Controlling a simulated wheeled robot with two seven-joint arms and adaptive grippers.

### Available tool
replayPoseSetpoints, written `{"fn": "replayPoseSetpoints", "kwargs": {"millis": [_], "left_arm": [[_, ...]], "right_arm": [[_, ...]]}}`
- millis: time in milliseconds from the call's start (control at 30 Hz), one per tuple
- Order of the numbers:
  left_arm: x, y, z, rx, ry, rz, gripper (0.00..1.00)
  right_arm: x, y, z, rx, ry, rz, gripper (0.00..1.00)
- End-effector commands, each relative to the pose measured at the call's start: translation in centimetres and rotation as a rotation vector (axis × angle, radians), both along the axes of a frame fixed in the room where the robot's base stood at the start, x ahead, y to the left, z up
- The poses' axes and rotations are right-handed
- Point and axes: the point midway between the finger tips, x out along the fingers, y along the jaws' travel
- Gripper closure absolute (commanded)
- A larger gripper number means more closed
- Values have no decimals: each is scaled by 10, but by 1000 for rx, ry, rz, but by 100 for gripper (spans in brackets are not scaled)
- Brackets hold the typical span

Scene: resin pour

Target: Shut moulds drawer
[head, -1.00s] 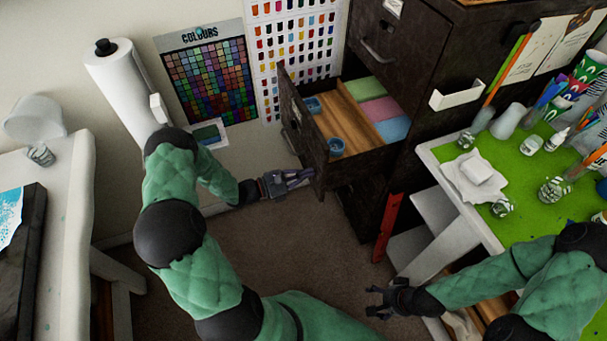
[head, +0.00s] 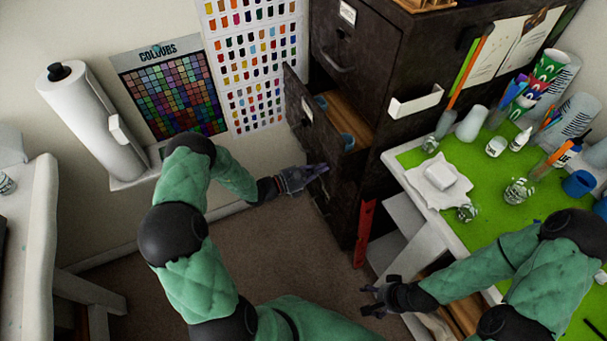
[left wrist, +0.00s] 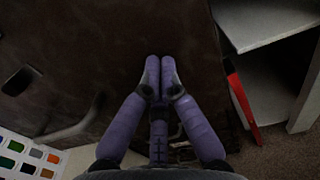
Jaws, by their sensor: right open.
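The moulds drawer (head: 299,106) of the dark cabinet (head: 375,60) is partly open in the head view. Part of its wooden inside (head: 350,112) and blue cups (head: 347,140) show. My left gripper (head: 322,168) is at the lower part of the drawer front. I cannot tell whether it touches. In the left wrist view its two purple fingers (left wrist: 160,68) lie together, empty, against a dark brown face (left wrist: 120,50). My right gripper (head: 368,300) is open and empty, low over the floor, away from the cabinet.
A green-topped table (head: 480,200) with jars and cups stands right of the cabinet. A red level-like bar (head: 365,232) leans by the cabinet's foot. A paper roll (head: 90,120) and colour charts (head: 170,92) are on the wall at left. The carpet (head: 270,245) is clear.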

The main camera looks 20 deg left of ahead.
Motion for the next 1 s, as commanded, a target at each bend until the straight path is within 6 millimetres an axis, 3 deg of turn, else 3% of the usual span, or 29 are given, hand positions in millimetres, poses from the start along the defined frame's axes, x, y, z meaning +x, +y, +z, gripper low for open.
{"fn": "replayPoseSetpoints", "kwargs": {"millis": [100, 400, 633, 1000], "left_arm": [[24, -23, -1, 0, -3, -6, 100], [68, -59, -1, 0, -1, -2, 100], [84, -72, 0, 1, -1, -1, 100], [89, -75, 2, 0, -3, 0, 100]], "right_arm": [[0, 0, -4, 0, 1, 0, 27], [0, 0, -11, 0, 1, 0, 27], [0, 0, -14, 0, 0, 0, 27], [0, 0, -14, 0, 0, 0, 27]]}}
